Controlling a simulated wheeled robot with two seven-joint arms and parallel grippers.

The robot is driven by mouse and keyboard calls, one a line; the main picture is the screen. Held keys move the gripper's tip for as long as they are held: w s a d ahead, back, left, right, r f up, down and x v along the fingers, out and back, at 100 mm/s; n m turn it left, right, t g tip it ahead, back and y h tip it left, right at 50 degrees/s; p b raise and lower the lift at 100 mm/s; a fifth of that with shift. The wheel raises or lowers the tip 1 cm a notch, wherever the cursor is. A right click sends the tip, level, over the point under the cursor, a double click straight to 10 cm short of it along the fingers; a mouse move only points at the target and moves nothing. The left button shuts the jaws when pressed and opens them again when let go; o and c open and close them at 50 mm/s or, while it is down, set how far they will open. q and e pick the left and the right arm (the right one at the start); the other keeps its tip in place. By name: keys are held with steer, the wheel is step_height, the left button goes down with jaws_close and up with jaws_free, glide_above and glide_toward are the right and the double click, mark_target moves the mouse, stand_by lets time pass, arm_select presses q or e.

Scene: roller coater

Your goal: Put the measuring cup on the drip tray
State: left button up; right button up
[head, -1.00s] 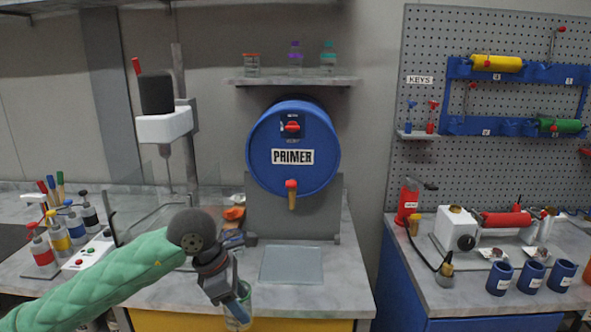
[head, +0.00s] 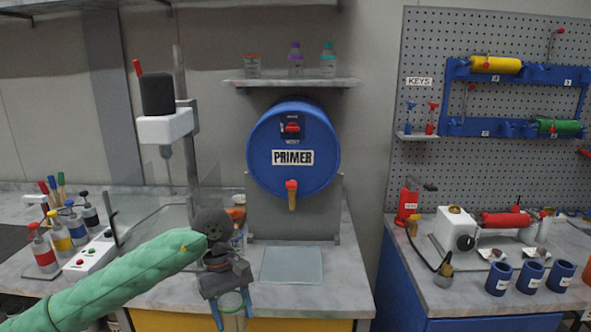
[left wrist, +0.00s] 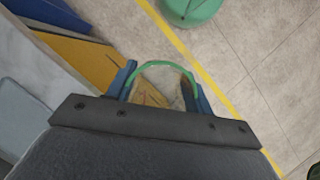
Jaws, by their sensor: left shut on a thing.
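My left gripper (head: 232,304) is shut on the measuring cup (head: 233,322), a clear cup with a green rim, at the bottom of the head view. The cup looks about upright, and its lower part is cut off there. In the left wrist view the cup (left wrist: 157,92) sits between the two blue fingers, above the floor just off the counter's front edge. The drip tray (head: 292,266) is a pale flat plate on the counter below the primer drum's tap, empty, behind and right of the cup. My right gripper is not in view.
The blue primer drum (head: 293,150) with its tap (head: 291,194) stands over the tray. A mixer stand (head: 165,127) and bottles (head: 60,238) are to the left. Counter around the tray is clear. Blue cups (head: 531,277) stand on the right bench.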

arm_select(q)
steer(key=a+f+m+y, duration=0.1)
steer(key=a+f+m, duration=0.2)
steer(key=f, duration=0.4)
steer(key=a+f+m+y, duration=0.1)
steer(key=a+f+m, duration=0.2)
steer(key=f, duration=0.5)
steer(key=shift+w+a, duration=0.45)
steer(key=shift+a, duration=0.05)
steer(key=shift+g, duration=0.3)
